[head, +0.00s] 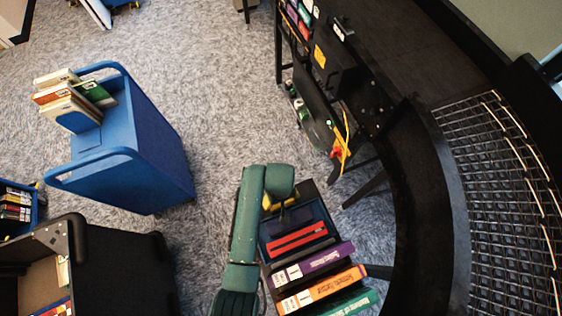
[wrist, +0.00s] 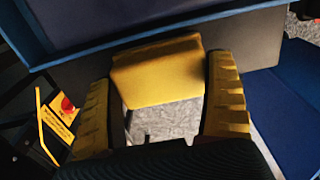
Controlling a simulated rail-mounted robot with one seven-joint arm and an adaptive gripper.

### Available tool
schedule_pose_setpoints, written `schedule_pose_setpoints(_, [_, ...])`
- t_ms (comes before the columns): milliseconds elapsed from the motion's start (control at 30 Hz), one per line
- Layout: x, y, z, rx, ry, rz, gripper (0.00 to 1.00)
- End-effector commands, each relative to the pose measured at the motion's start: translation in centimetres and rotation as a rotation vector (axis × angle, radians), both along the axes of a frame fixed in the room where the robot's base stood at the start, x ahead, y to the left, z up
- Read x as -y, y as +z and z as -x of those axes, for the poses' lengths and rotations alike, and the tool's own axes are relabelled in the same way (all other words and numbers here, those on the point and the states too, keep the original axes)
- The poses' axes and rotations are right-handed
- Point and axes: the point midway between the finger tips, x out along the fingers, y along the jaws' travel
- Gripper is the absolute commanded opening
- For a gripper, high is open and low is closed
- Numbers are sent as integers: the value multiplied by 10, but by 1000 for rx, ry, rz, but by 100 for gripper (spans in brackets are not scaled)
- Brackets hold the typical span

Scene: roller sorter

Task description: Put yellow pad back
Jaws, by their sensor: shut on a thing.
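The yellow pad (wrist: 158,76) shows in the wrist view as a yellow block between the two yellow fingers of my gripper (wrist: 164,92). My gripper is shut on it, with one finger at each side. Its far edge is close to a blue-edged panel; I cannot tell whether they touch. In the head view my gripper (head: 280,202) is partly hidden under my green arm, over the far end of a dark bin (head: 263,235) with books. I cannot tell the pad from the yellow fingers there.
A blue cart (head: 150,150) with books stands left. A black desk with a yellow-and-red tag (head: 341,150) is at right. Grey carpet is open between cart and desk.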

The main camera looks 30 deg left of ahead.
Motion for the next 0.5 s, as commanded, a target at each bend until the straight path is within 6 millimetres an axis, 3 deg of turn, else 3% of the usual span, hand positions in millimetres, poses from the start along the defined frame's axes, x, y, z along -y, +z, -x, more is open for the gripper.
schedule_pose_setpoints(67, [0,-1,0,-1,0,1,49])
schedule_pose_setpoints(100, [0,-2,0,-1,0,1,89])
schedule_pose_setpoints(167, [0,-2,0,0,0,0,100])
schedule_pose_setpoints(367, [0,-1,0,0,0,0,100])
schedule_pose_setpoints(500, [0,10,-1,3,0,-1,100])
